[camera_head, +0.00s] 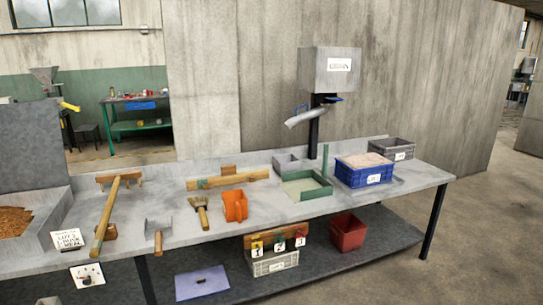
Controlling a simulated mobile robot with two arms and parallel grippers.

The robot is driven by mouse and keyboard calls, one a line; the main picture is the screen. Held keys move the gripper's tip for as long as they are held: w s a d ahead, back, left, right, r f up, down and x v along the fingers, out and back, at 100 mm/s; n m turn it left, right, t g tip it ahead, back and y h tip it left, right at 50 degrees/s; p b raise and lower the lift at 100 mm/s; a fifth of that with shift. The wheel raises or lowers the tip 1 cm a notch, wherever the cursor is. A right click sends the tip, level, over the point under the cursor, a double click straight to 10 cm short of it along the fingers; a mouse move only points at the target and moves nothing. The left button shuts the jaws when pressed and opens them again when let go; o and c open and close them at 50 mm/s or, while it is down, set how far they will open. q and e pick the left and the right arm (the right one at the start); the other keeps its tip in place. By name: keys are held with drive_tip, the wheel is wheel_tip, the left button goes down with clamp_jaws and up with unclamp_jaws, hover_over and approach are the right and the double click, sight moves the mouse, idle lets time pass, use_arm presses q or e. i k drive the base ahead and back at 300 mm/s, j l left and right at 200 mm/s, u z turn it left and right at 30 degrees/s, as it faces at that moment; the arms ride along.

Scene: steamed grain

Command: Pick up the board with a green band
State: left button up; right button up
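A long wooden board (240,178) lies on the grey workbench, towards its back and near the middle. A green patch that looks like a band shows near its left end. A smaller wooden block shows at the board's back edge; I cannot tell whether it is a separate piece. Neither of my grippers is in view, and nothing is seen holding the board.
On the grey workbench (330,204), a wooden rake (112,205), a scoop (158,231) and a brush (201,209) lie left of an orange container (235,205). A green-rimmed tray (306,187) and blue crate (364,172) stand right. A lower shelf holds a red bin (347,233).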

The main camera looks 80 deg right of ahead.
sight(229, 175)
drive_tip(key=z, duration=3.55)
